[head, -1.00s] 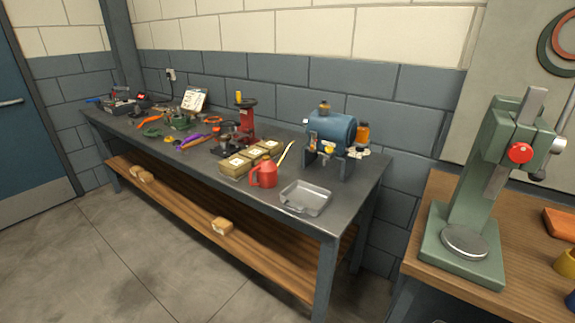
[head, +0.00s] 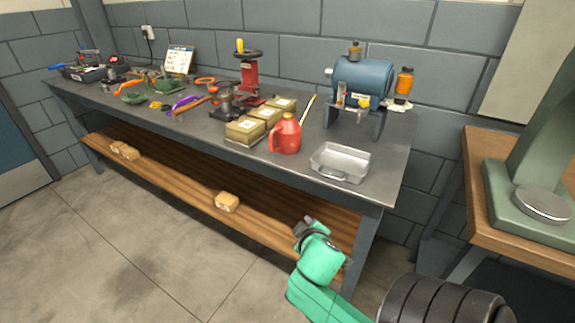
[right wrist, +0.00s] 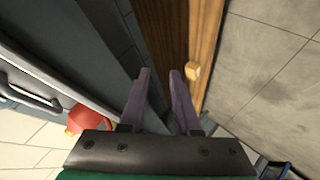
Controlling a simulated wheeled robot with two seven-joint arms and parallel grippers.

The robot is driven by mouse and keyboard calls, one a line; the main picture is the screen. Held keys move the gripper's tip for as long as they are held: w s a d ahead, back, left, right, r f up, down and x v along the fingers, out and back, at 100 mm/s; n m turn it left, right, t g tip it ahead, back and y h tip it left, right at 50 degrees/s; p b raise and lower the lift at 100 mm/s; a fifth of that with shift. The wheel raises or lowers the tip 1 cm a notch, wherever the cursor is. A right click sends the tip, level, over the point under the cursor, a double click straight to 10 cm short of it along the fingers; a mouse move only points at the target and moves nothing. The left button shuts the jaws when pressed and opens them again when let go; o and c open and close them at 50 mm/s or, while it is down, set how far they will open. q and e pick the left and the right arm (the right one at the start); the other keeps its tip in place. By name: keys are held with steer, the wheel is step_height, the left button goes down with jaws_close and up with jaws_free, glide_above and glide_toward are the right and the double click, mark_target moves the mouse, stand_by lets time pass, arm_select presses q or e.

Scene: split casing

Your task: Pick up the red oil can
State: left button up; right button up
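The red oil can (head: 286,136) stands upright near the front edge of the workbench, with its handle on the left and a long thin spout pointing up to the right. My right gripper (head: 303,226) is in front of the bench, below the tabletop and apart from the can. In the right wrist view its two fingers (right wrist: 158,90) are spread with nothing between them. The red can (right wrist: 84,119) shows there at lower left, partly hidden by the gripper's body. My left gripper is not in view.
A metal tray (head: 341,162) lies just right of the can, and small boxes (head: 245,129) stand close on its left. A blue machine (head: 361,82) stands behind the tray. The tabletop edge and the wooden lower shelf (head: 175,178) are near my right arm.

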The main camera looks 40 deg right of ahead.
mark_target(277, 131)
steer(key=w+d+r+n+t+h, duration=0.1)
steer(key=w+r+n+t, duration=0.25)
steer(key=r, duration=0.45)
steer(key=w+r+n+t+h, duration=0.1)
steer(key=w+r+n+t, duration=0.1)
steer(key=r+n+t, duration=0.45)
steer(key=shift+m+g, duration=0.7)
steer(key=shift+m, duration=0.2)
steer(key=p+x, duration=0.1)
steer(key=x, duration=0.3)
steer(key=r+p+x, duration=0.1)
steer(key=x, duration=0.4)
steer(key=p+x, duration=0.1)
steer(key=x, duration=0.4)
steer(key=shift+w+a+r, duration=0.15)
steer(key=shift+w+r, duration=0.05)
steer(key=shift+r, duration=0.1)
steer(key=shift+w+f, duration=0.15)
steer(key=shift+w, duration=0.2)
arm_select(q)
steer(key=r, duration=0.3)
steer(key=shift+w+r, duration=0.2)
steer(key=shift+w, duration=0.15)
arm_select(e)
steer(key=shift+s, duration=0.1)
jaws_close()
